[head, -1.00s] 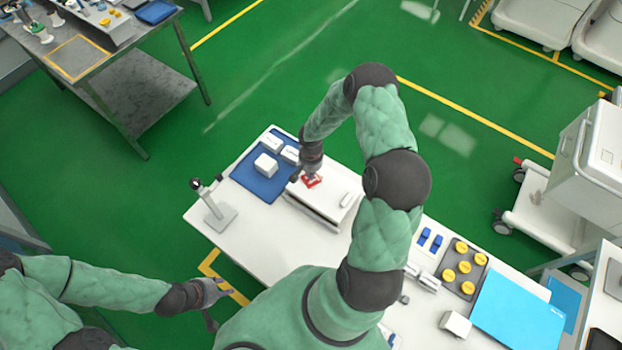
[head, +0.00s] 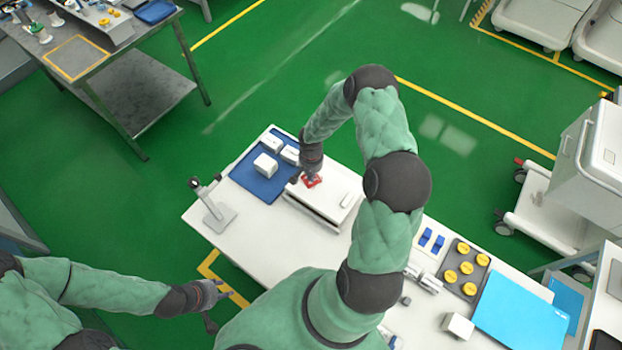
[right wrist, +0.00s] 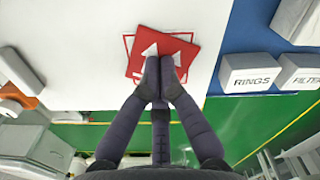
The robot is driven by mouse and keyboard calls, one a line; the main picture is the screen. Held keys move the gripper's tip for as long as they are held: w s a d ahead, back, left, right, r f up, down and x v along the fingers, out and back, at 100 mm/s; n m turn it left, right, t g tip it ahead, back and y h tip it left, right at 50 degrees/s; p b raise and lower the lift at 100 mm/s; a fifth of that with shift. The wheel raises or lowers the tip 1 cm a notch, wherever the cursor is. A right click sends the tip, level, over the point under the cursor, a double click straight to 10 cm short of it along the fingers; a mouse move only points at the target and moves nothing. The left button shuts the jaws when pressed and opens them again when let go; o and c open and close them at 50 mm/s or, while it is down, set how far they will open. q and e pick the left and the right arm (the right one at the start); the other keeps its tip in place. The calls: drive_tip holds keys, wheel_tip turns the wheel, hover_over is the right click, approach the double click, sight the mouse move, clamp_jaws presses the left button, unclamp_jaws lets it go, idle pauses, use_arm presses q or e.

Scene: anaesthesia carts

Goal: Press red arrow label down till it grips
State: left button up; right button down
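The red arrow label (right wrist: 178,48) is a red square with a white arrow, lying on a white panel (right wrist: 80,40) in the right wrist view. It sits slightly turned over a printed red outline (right wrist: 128,44), whose edge shows at its left and top. In the head view the label (head: 312,181) lies on the white cart drawer or box (head: 325,205). My right gripper (right wrist: 160,78) has its fingertips together at the label's lower edge, over the arrow; contact pressure cannot be told. My left gripper (head: 215,294) hangs away from the table at the lower left, fingers apart.
A blue mat (head: 250,185) with white boxes lies beside the panel. A stand (head: 215,212) is at the table's left end. A tray of yellow caps (head: 463,288), blue pieces (head: 431,239) and a light-blue sheet (head: 520,312) are to the right.

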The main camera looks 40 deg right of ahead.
idle(0.3)
drive_tip(key=shift+r+p, duration=1.6)
drive_tip(key=shift+r, duration=1.9)
wheel_tip(320, 180, up, 12)
